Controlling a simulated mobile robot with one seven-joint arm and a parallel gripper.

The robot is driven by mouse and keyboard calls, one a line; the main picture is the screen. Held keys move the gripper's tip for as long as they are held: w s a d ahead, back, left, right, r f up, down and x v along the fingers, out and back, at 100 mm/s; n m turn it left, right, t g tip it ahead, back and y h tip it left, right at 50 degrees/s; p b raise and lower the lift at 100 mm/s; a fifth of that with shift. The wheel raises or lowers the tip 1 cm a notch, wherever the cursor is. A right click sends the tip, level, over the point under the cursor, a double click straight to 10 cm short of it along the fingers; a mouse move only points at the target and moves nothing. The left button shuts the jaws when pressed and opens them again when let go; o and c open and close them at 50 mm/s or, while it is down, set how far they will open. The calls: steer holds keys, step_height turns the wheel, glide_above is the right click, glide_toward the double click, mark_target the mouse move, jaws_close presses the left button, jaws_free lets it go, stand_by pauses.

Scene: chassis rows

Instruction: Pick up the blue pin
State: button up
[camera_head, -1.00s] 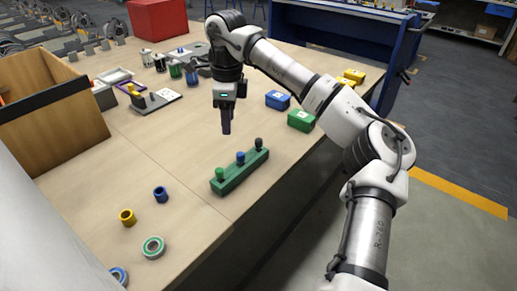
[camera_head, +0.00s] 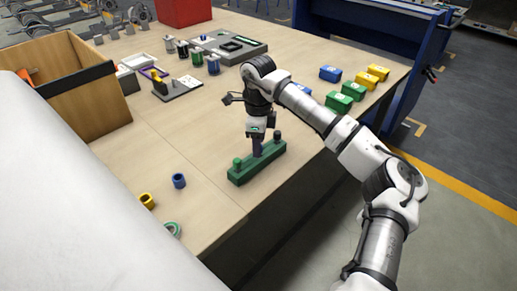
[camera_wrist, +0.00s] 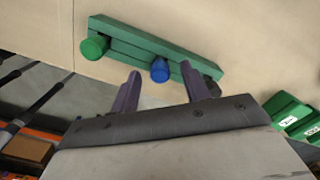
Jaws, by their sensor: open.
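The blue pin (camera_wrist: 160,70) stands in the middle of a long green holder (camera_head: 248,175). A green pin (camera_head: 237,162) is at the holder's near left end and a dark pin (camera_head: 278,136) at its far right end. My gripper (camera_head: 257,153) points down at the middle of the holder and hides the blue pin in the head view. In the wrist view, the open fingers lie to either side of the blue pin in the picture, with nothing held. I cannot tell how far the fingertips are above or around it.
A blue ring (camera_head: 179,181) and a yellow ring (camera_head: 147,200) lie left of the holder. Green bins (camera_head: 339,101) and other small bins stand on the right. A wooden box (camera_head: 75,85) is at the left. Bare table surrounds the holder.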

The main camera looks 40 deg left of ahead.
step_height(320, 180, down, 2)
steer(key=shift+f, duration=0.1)
jaws_close()
steer(key=shift+r, duration=0.2)
step_height(320, 180, up, 20)
steer(key=b, duration=0.1)
stand_by(0.6)
steer(key=shift+p, duration=0.35)
